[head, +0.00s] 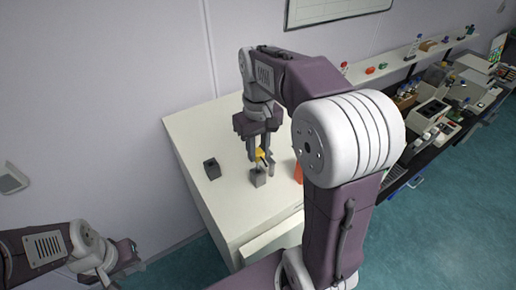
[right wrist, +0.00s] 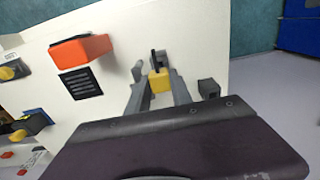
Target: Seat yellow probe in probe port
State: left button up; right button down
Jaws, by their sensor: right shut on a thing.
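The yellow probe (head: 260,154) is held between the fingers of my right gripper (head: 262,160), over the white cabinet top. The probe also shows between the two fingers in the right wrist view (right wrist: 159,82). A small grey block (head: 258,178) stands directly below the gripper; it may be the probe port. I cannot tell whether the probe's lower end touches or enters it. A second, darker block (head: 211,169) stands to the left, and shows right of the fingers in the right wrist view (right wrist: 208,88). My left gripper (head: 128,256) is low at the left, away from the cabinet; its jaw opening is unclear.
An orange piece (right wrist: 80,50) and a black vent grille (right wrist: 80,83) are left of the fingers in the right wrist view. A bench with several instruments (head: 435,112) runs along the wall at right.

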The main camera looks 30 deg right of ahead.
aim_at(258, 170)
jog(key=shift+s, duration=0.1)
dwell(0.3)
jog(key=shift+r, duration=0.1)
dwell(0.3)
jog(key=shift+f+b, duration=2)
jog(key=shift+f, duration=0.95)
jog(key=c, duration=1.1)
grip_release()
jog(key=shift+r, duration=0.1)
jog(key=shift+o, duration=0.2)
jog(key=shift+r, duration=0.1)
